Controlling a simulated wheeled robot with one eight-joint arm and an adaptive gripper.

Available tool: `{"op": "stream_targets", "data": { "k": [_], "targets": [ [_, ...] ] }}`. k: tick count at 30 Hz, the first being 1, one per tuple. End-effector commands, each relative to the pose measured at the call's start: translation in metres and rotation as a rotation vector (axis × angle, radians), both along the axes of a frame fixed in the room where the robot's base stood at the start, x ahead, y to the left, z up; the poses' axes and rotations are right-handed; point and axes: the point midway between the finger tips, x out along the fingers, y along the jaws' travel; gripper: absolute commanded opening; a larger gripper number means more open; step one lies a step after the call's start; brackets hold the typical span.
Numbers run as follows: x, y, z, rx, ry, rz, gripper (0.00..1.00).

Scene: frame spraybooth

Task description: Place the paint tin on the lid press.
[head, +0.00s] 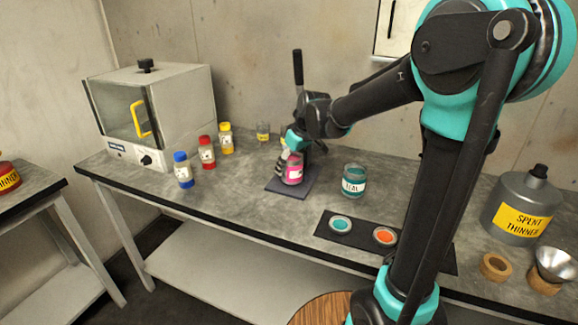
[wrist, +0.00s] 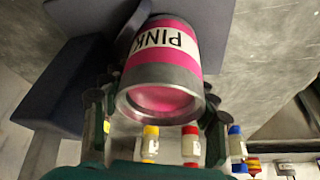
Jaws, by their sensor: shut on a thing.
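The pink paint tin (head: 293,174), labelled PINK in the wrist view (wrist: 180,72), is between the fingers of my gripper (head: 286,153). My gripper is shut on the tin's sides, and its fingers also show in the wrist view (wrist: 160,88). The tin looks upright and is over the dark base plate of the lid press (head: 290,190). I cannot tell whether its bottom touches the plate. The press's black lever (head: 298,68) stands up behind my gripper, which hides much of the press. In the wrist view, dark press parts (wrist: 70,75) lie close to the tin.
A teal tin (head: 353,184) stands right of the press. A dark mat (head: 362,241) holds a teal lid (head: 340,224) and an orange lid (head: 384,236). Blue, red and yellow bottles (head: 207,153) and a glass-fronted booth (head: 150,110) are left. A spent thinner can (head: 520,210) stands right.

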Motion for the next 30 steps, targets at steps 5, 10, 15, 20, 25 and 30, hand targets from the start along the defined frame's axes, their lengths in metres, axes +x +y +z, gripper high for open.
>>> {"op": "stream_targets", "data": {
  "k": [5, 10, 15, 20, 25, 30],
  "targets": [
    [-0.0002, -0.0002, -0.0028, 0.0, 0.0, 0.0, 0.15],
    [-0.0003, -0.0003, -0.0035, 0.0, 0.0, 0.0, 0.15],
    [-0.0003, -0.0003, -0.0066, 0.0, 0.0, 0.0, 0.65],
    [-0.0003, -0.0003, -0.0065, 0.0, 0.0, 0.0, 0.8],
    [-0.0004, -0.0004, -0.0064, 0.0, 0.0, 0.0, 0.8],
    [-0.0005, -0.0004, -0.0032, 0.0, 0.0, 0.0, 0.8]
  ]
}}
